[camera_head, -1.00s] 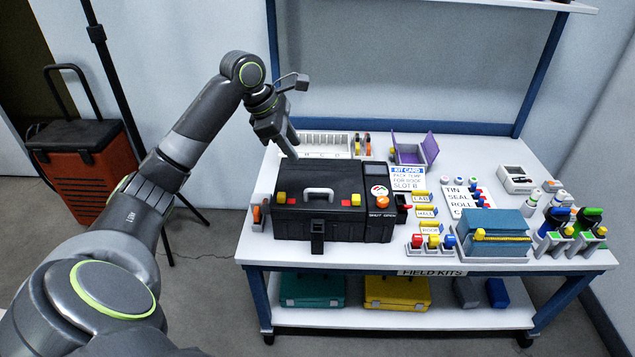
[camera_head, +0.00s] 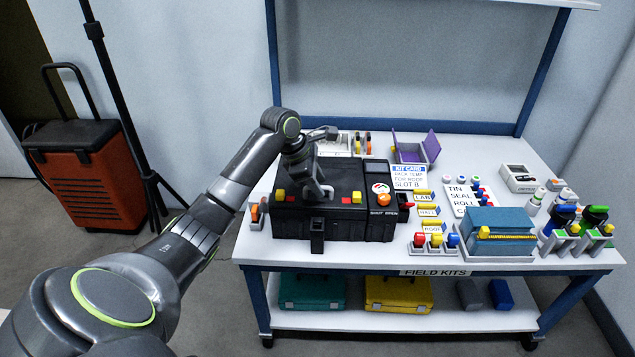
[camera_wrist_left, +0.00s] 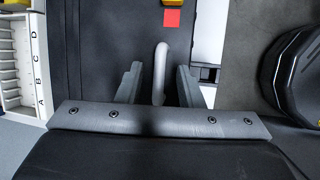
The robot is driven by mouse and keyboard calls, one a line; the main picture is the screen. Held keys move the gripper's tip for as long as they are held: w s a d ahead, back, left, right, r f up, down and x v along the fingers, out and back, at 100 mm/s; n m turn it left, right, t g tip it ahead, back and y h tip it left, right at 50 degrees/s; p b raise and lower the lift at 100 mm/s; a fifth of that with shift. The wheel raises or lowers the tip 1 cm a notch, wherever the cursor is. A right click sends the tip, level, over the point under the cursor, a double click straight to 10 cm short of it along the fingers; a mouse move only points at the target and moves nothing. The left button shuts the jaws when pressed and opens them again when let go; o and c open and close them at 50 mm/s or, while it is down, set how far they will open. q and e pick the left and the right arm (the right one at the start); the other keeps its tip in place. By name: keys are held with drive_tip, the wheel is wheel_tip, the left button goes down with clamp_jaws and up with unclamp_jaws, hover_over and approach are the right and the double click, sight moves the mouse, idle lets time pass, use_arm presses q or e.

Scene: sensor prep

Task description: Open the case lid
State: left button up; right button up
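The black case (camera_head: 345,224) stands on the white table with its lid (camera_head: 343,176) shut. Its pale carry handle (camera_head: 326,191) on the lid is mostly hidden by my left gripper (camera_head: 315,192) in the head view. The front latch (camera_head: 317,236) hangs at the case's front. In the left wrist view the handle (camera_wrist_left: 160,72) lies between the two fingers of my left gripper (camera_wrist_left: 158,84). They are open, with a gap on each side of the handle. The lid (camera_wrist_left: 100,45) also shows below them. My right gripper is not in view.
A white lettered rack (camera_head: 333,147) and a purple open box (camera_head: 411,150) stand behind the case. A kit card (camera_head: 408,177), labelled tags and a blue case (camera_head: 495,232) are to its right. A tripod pole (camera_head: 118,110) stands left of the table.

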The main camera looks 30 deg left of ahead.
use_arm(q)
clamp_jaws()
idle(0.5)
